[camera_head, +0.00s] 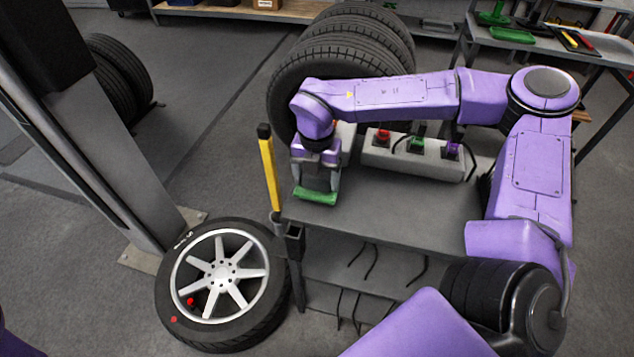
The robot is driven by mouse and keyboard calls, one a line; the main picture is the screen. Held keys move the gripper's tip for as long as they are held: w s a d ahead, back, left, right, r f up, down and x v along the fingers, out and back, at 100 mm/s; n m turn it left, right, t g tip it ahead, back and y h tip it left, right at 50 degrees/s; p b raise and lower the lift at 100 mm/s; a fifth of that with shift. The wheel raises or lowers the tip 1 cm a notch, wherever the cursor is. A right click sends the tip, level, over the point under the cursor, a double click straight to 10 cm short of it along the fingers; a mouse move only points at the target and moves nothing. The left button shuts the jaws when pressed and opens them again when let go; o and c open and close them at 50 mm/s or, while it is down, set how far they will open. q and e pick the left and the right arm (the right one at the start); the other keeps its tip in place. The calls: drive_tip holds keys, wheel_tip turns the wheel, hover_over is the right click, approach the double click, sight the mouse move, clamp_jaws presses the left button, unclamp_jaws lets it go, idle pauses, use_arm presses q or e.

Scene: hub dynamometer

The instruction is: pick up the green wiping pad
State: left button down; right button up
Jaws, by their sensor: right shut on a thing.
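The green wiping pad (314,197) is at the near left corner of the grey bench top (400,208). My right gripper (317,181) reaches down over it from above and is shut on it. The pad shows as a green strip below the fingers, and its upper part is hidden by them. I cannot tell whether its underside touches the bench top. My left gripper is not in view.
A control box (412,155) with red, green and purple parts stands at the back of the bench. A yellow-handled tool (268,175) stands upright at its left edge. A wheel (222,278) lies below left. Stacked tyres (340,60) stand behind.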

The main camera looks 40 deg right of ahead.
drive_tip(key=s+a+r+b, duration=0.2)
drive_tip(key=s+a+r, duration=0.1)
drive_tip(key=s+r, duration=0.7)
drive_tip(key=s, duration=0.3)
drive_tip(key=shift+s+a+r+b, duration=0.3)
drive_tip(key=shift+b, duration=0.1)
drive_tip(key=shift+o, duration=1.3)
drive_tip(key=shift+c, duration=0.7)
